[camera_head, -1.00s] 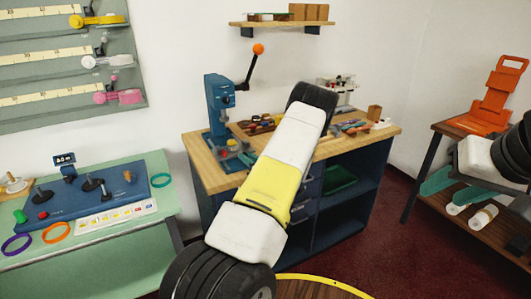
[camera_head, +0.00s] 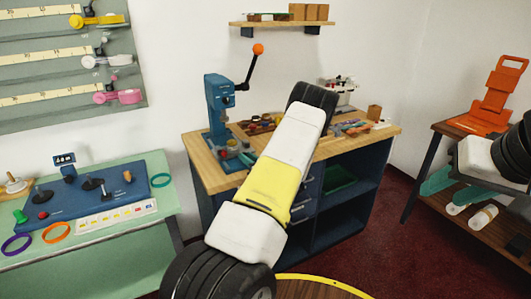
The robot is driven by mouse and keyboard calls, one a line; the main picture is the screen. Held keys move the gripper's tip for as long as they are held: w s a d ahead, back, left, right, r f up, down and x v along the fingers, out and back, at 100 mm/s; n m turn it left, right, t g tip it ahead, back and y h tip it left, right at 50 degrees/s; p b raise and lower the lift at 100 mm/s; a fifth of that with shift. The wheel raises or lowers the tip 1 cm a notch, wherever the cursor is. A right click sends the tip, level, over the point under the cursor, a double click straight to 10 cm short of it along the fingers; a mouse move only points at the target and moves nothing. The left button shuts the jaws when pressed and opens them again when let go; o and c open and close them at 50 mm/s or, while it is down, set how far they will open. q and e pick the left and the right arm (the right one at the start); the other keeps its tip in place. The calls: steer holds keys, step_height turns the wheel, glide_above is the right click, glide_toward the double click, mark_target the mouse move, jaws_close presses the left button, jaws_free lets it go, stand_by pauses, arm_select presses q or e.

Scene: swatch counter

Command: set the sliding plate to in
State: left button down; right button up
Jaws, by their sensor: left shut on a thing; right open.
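A blue press (camera_head: 217,108) with a raised lever and orange knob stands at the left end of the wooden-topped bench. The sliding plate (camera_head: 232,146) appears to be the small piece low at the press's base; its exact position is too small to tell. My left arm crosses the middle of the view and hides most of its gripper. The teal tips of my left gripper (camera_head: 247,158) show beside the press base, shut at the plate. My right gripper (camera_head: 438,190) has teal fingers, open and empty, at the right by a dark side table.
A green table (camera_head: 100,250) with a blue panel and coloured rings stands at the left. The bench top (camera_head: 200,167) holds small tools behind my arm. An orange stand (camera_head: 490,105) is on the side table at the right. Red floor lies between.

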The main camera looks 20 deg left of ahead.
arm_select(q)
steer(key=shift+w+d+x, duration=0.1)
steer(key=shift+w+x, duration=0.1)
steer(key=shift+x, duration=0.8)
steer(key=shift+w+d+x, duration=0.1)
steer(key=shift+w+x, duration=0.05)
steer(key=shift+x, duration=0.85)
steer(key=c, duration=1.2)
jaws_free()
steer(key=shift+v, duration=3.9)
